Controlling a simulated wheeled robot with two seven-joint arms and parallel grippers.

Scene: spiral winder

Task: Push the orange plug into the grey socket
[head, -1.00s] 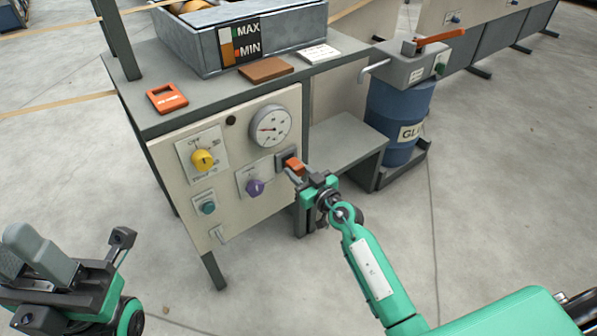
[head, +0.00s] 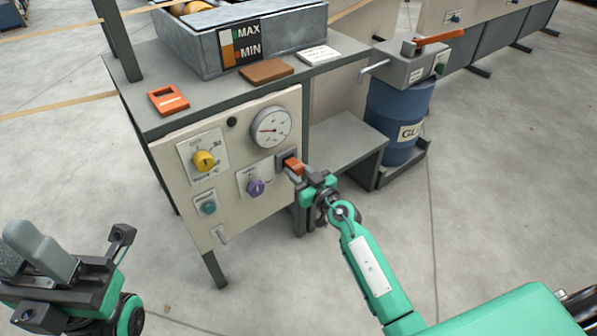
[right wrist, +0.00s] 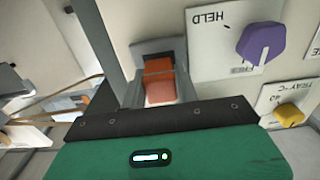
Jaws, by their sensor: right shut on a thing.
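The orange plug (head: 293,166) is at the front of the grey socket (head: 282,160) on the right side of the cream panel. My right gripper (head: 301,178) is shut on the plug. In the right wrist view the plug (right wrist: 159,82) sits between my fingers, its far end at the grey socket (right wrist: 152,47). How deep it sits in the socket cannot be told.
The panel (head: 262,205) carries a yellow knob (head: 204,160), a purple knob (head: 255,187), a green button (head: 208,208) and a round gauge (head: 270,127). A grey shelf (head: 345,139) lies right of the panel. A blue drum (head: 396,120) stands beyond. The floor in front is clear.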

